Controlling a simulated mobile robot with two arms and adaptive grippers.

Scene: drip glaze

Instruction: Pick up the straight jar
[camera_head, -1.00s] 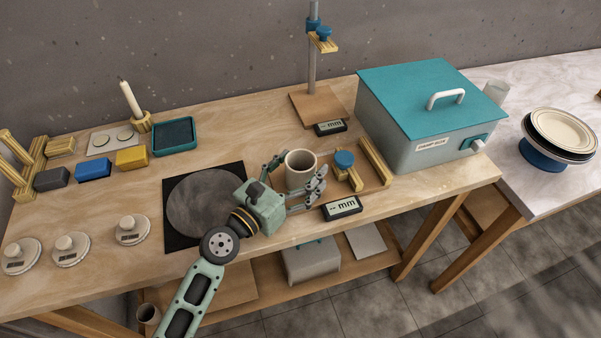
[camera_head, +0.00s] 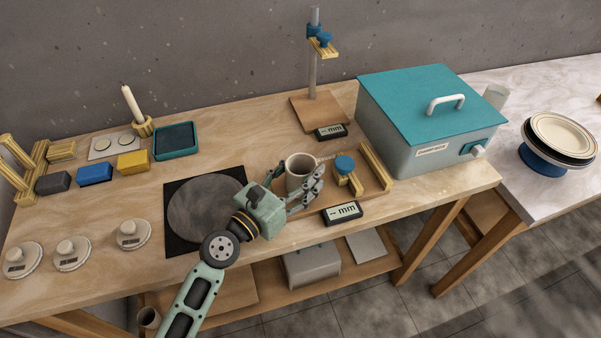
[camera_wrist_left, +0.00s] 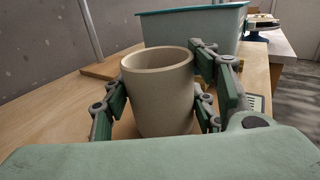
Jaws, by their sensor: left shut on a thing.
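The straight jar (camera_head: 300,168) is a beige, open-topped cylinder standing upright at the left end of a wooden measuring board. In the left wrist view the jar (camera_wrist_left: 158,92) fills the middle, between the green fingers. My left gripper (camera_head: 296,184) is shut on the jar, with fingers against both sides of its wall; it also shows in the left wrist view (camera_wrist_left: 165,100). The jar's base is partly hidden by the gripper in the head view, and I cannot tell if it touches the board. My right gripper is not in view.
A blue-knobbed gauge (camera_head: 344,164) and wooden rail (camera_head: 375,168) stand just right of the jar. A display (camera_head: 342,213) lies in front. A teal-lidded box (camera_head: 430,100) is at the right. A dark square with a grey disc (camera_head: 205,208) lies to the left.

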